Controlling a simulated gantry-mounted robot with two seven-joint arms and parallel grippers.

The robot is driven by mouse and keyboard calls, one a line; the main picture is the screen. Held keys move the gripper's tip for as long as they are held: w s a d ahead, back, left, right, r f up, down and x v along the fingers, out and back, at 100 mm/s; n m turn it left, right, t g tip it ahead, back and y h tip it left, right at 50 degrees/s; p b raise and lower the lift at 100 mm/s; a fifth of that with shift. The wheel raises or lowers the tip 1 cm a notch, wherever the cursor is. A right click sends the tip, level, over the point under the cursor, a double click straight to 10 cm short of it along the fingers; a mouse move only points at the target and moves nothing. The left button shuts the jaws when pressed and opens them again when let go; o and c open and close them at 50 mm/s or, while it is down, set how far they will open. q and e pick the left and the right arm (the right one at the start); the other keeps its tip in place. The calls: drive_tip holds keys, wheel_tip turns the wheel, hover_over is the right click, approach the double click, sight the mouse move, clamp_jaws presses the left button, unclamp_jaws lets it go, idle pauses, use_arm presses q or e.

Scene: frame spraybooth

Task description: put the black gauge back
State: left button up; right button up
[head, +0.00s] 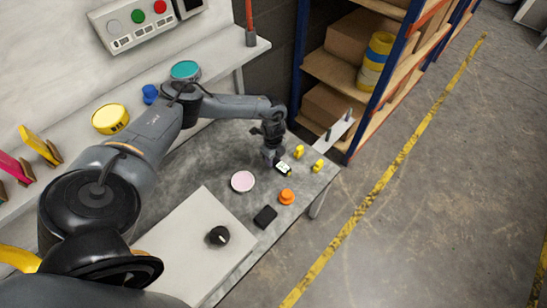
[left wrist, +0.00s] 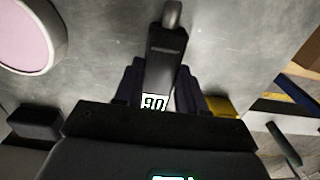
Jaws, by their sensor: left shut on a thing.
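My left gripper (head: 274,158) is low over the grey bench, near its far end. It is shut on the black gauge (left wrist: 163,58), a slim dark body with a rounded tip and a small white display with dark digits. In the head view the gauge (head: 284,168) shows its white display at the fingers. The left wrist view shows the dark fingers (left wrist: 160,85) on both sides of it. I cannot tell whether its tip touches the bench. My right gripper is not in view.
A pink disc (head: 242,181), orange knob (head: 287,197), black block (head: 265,216) and two yellow pieces (head: 299,152) (head: 318,165) lie around the gripper. A pale panel (head: 180,250) with a black knob (head: 218,236) is nearer. Shelving (head: 378,90) stands beyond the bench.

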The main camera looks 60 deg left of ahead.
use_arm(q)
drive_tip(key=o, duration=1.2)
drive_tip(key=shift+o, duration=0.2)
